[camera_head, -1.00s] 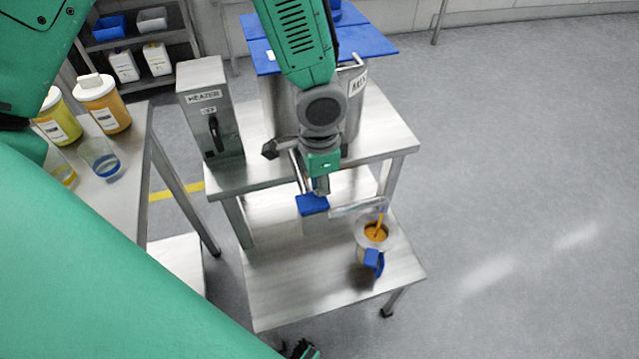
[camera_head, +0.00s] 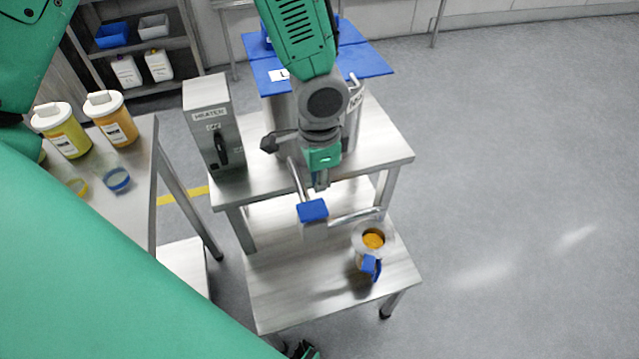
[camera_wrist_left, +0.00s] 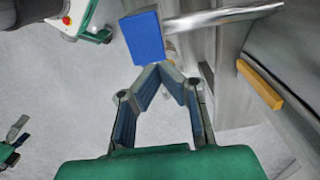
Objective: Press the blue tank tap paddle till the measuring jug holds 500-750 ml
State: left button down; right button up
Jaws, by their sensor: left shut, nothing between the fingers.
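The blue tap paddle (camera_head: 313,210) is at the end of a bent metal lever, below the steel tank (camera_head: 355,128) with its blue lid. It also shows in the left wrist view (camera_wrist_left: 143,38). My left gripper (camera_head: 321,186) is shut and empty just above the paddle; in the left wrist view its fingertips (camera_wrist_left: 160,68) meet by the paddle's edge, and I cannot tell whether they touch it. The measuring jug (camera_head: 363,260), with a blue handle, stands under the spout on the lower shelf. Orange liquid (camera_head: 373,241) shows inside; no scale is readable. No stream is visible.
A heater box (camera_head: 213,125) stands left of the tank on the upper shelf (camera_head: 385,152). The lower shelf (camera_head: 290,295) is clear left of the jug. A side table (camera_head: 135,205) at left holds yellow and orange jars and two small cups.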

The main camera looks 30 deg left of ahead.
aim_at(319, 200)
pick_arm(q)
notch_tip(319, 200, up, 8)
dwell(1.5)
